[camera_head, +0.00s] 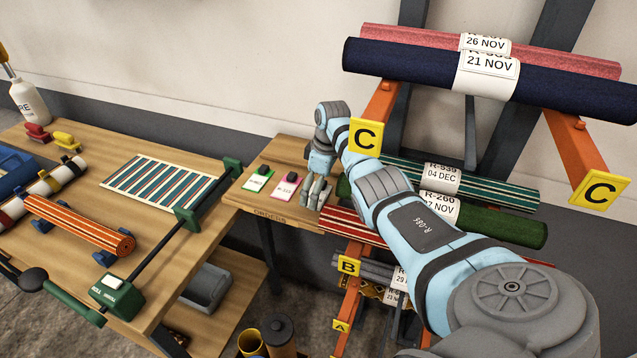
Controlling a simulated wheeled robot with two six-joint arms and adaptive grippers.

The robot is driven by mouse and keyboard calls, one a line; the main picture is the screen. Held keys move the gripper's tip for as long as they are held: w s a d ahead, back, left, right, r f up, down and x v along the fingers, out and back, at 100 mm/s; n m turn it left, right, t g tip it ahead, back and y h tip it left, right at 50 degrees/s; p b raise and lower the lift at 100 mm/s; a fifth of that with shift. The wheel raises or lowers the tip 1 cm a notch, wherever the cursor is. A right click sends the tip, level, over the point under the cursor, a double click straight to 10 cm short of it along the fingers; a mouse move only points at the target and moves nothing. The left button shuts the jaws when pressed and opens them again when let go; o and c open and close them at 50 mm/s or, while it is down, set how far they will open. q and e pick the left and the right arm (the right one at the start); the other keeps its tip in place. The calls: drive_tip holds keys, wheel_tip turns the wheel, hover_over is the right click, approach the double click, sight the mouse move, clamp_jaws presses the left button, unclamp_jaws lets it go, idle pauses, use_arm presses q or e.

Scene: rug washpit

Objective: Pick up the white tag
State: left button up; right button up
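My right gripper (316,194) points down over the right part of the small wooden orders table (262,206). Its fingers are small here, and I cannot tell whether they are open or shut or hold anything. A green-edged tag (257,183) and a pink-edged tag (284,190) lie to its left on the table, each with a dark object on it. I cannot make out a separate white tag; the spot at and behind the gripper is covered. My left gripper is not in view.
A rug rack with rolled, tagged rugs, including a navy roll (410,66), stands at the right. Its orange arms (578,150) stick out near my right arm. A workbench (75,150) at the left holds a striped rug (157,188) and a green roller frame (186,217).

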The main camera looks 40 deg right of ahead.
drive_tip(key=shift+s, duration=0.1)
drive_tip(key=c, duration=1.6)
drive_tip(key=shift+c, duration=0.6)
drive_tip(key=shift+s+f, duration=0.15)
drive_tip(key=c, duration=0.4)
